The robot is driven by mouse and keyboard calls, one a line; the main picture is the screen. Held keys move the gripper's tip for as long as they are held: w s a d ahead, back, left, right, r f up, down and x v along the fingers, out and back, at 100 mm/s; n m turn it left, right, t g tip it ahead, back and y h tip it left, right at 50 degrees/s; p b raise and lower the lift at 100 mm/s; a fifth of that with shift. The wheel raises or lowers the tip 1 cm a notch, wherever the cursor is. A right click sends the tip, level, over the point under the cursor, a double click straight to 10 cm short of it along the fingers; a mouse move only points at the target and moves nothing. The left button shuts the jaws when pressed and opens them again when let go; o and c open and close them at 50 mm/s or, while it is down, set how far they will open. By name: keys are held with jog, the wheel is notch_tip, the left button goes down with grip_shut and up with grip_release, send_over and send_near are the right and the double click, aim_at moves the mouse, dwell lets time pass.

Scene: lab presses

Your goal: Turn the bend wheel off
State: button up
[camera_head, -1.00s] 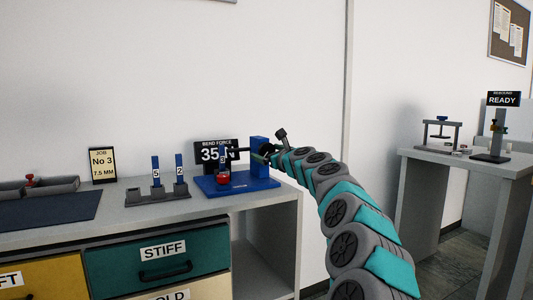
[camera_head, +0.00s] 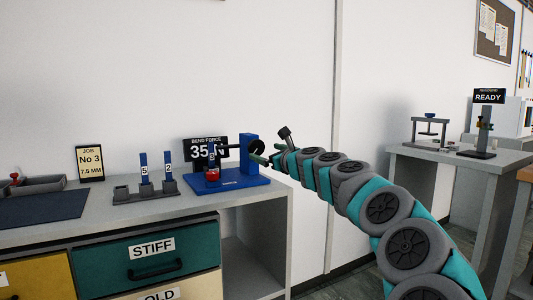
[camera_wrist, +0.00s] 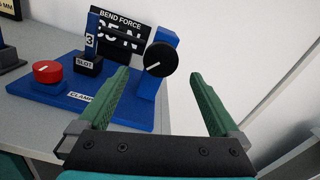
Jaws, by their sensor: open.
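The bend wheel is a black round knob with a white line (camera_wrist: 157,60), mounted on the blue upright (camera_wrist: 165,40) of the blue bend rig. In the head view the wheel (camera_head: 257,147) shows edge-on at the right of the rig. My gripper (camera_wrist: 164,90) is open and empty, its green fingers spread just short of the wheel. The wheel's face is towards the gap, nearer the left finger, and I see no contact. A blue strip marked 3 (camera_wrist: 90,38) stands in the black slot block (camera_wrist: 89,62). A red knob (camera_wrist: 47,72) sits on the rig's base at left.
The display (camera_head: 206,149) behind the rig reads BEND FORCE 35 N, partly hidden. A grey rack (camera_head: 146,193) with blue strips 5 and 2 stands left of it. The bench (camera_head: 252,206) ends just right of the rig, with open space beyond.

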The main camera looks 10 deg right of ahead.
aim_at(258, 149)
jog(key=m+b, duration=0.2)
jog(key=w+m+b, duration=0.1)
jog(key=m+b, duration=0.1)
jog(key=shift+a+f+b, duration=0.1)
jog(key=shift+b, duration=0.25)
jog(key=x, duration=0.3)
jog(key=shift+w+a, duration=0.1)
jog(key=shift+w, duration=0.15)
jog(key=shift+w+a+f, duration=0.1)
jog(key=shift+w+a, duration=0.1)
jog(key=shift+w, duration=0.3)
jog(key=shift+w+a, duration=0.15)
jog(key=shift+w, duration=0.35)
jog(key=shift+w+a+p, duration=0.2)
jog(key=shift+w+p, duration=0.1)
jog(key=shift+w, duration=0.2)
jog(key=shift+c, duration=0.4)
